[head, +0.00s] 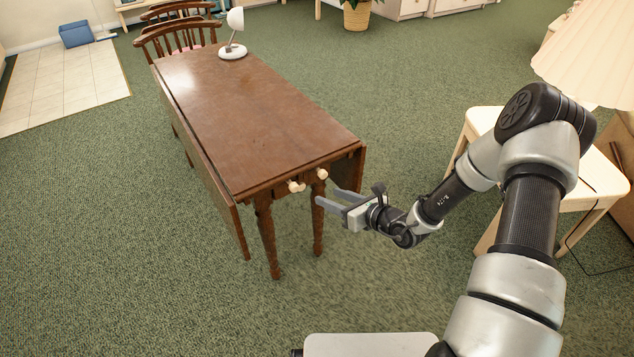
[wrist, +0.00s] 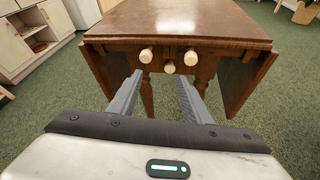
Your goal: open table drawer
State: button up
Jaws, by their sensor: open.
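A brown wooden drop-leaf table (head: 250,120) stands left of my arm, its narrow end facing me. Pale knobs stick out from that end, one at the left (head: 296,187) and one at the right (head: 322,174). The wrist view shows three knobs: left (wrist: 146,55), lower middle (wrist: 170,67) and right (wrist: 191,57). The drawer front is in shadow under the top, its outline is unclear, and I see no pulled-out drawer. My gripper (head: 322,194) is open and empty, just in front of and below the knobs. In the wrist view its fingers (wrist: 160,80) point toward the table end.
The table's side leaves hang down, one at the left (wrist: 97,72) and one at the right (wrist: 247,80). A white lamp (head: 233,50) stands on the far end, by wooden chairs (head: 175,38). A cream side table (head: 485,122) is at the right. Green carpet in front is clear.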

aim_at(302, 186)
jog(key=shift+m+h, duration=0.4)
jog(key=shift+m, duration=0.5)
jog(key=b+x, duration=0.1)
jog(key=x, duration=0.5)
jog(key=d+f+b+x, duration=0.1)
jog(key=b+x, duration=0.1)
jog(key=x, duration=0.4)
jog(key=d+f+b+x, duration=0.1)
jog(key=x, duration=0.5)
jog(key=shift+w+f, duration=0.25)
jog(key=shift+w, duration=0.2)
grip_shut()
